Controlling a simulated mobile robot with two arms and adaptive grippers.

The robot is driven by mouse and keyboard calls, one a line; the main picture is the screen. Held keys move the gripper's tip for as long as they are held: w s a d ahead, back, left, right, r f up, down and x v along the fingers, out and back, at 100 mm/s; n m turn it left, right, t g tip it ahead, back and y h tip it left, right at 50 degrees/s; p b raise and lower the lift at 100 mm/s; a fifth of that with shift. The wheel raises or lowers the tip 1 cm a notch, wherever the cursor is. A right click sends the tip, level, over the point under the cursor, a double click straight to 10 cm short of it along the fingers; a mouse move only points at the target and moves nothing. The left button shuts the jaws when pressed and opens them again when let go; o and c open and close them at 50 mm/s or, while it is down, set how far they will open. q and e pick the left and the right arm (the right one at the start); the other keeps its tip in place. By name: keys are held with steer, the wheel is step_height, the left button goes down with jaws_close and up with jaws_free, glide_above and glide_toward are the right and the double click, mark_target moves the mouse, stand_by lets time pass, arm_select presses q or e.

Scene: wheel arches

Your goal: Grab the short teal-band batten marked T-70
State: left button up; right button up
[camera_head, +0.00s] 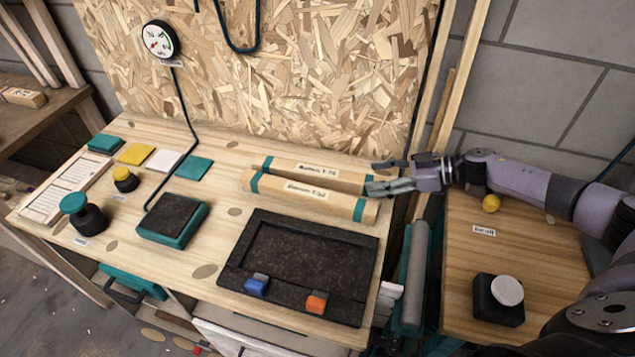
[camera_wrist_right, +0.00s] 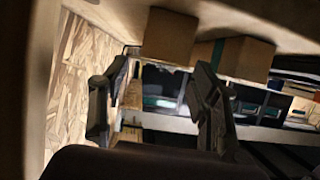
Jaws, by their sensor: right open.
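Two pale wooden battens with teal bands lie side by side on the workbench in the head view. The back batten (camera_head: 318,172) looks shorter; its small label seems to end in T-70 but is hard to read. The front batten (camera_head: 300,193) partly hides it. My right gripper (camera_head: 379,178) is open at the back batten's right end, with its fingers either side of that end; contact cannot be told. In the right wrist view, the back batten's end (camera_wrist_right: 168,38) shows beyond the open fingers (camera_wrist_right: 160,68), with the front batten (camera_wrist_right: 257,60) beside it. My left gripper is out of view.
A chipboard panel (camera_head: 270,85) rises behind the battens. A dark tray (camera_head: 250,235) with blue and orange blocks lies in front. A teal-sided pad (camera_head: 172,220) stands left.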

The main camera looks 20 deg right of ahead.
mark_target(355, 177)
steer(key=shift+w+a+f, duration=0.2)
steer(key=shift+w+a, duration=0.15)
steer(key=shift+a, duration=0.2)
steer(key=p+x, duration=0.1)
steer(key=x, duration=0.5)
steer(key=shift+w, duration=0.2)
jaws_close()
